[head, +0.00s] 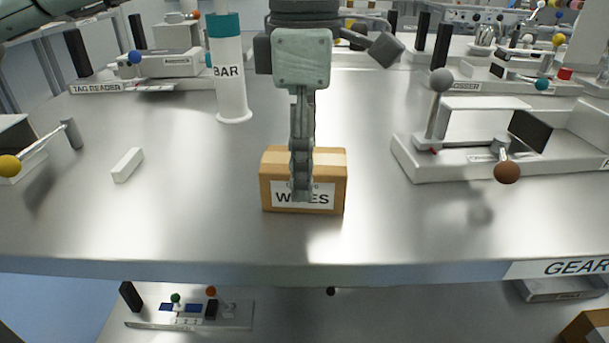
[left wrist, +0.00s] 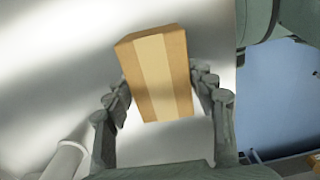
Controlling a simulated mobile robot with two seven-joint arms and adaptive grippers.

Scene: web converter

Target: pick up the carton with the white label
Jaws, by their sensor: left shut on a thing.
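The carton (head: 331,184) is a tan box with a paler tape strip and a white label on its front face. It stands on the grey metal table (head: 215,220) near the front edge. My left gripper (head: 301,195) points down over it in the head view, covering the middle of the label. In the left wrist view the carton (left wrist: 157,72) lies between the two fingers of my left gripper (left wrist: 163,88), which is shut on it. I cannot tell whether the carton is lifted off the table. My right gripper is not in view.
A white cylinder marked BAR (head: 230,90) stands behind left. A small white block (head: 127,164) lies at left. A white tray device with ball-topped levers (head: 470,163) stands at right. A lower shelf holds a switch panel (head: 190,316). The table around the carton is clear.

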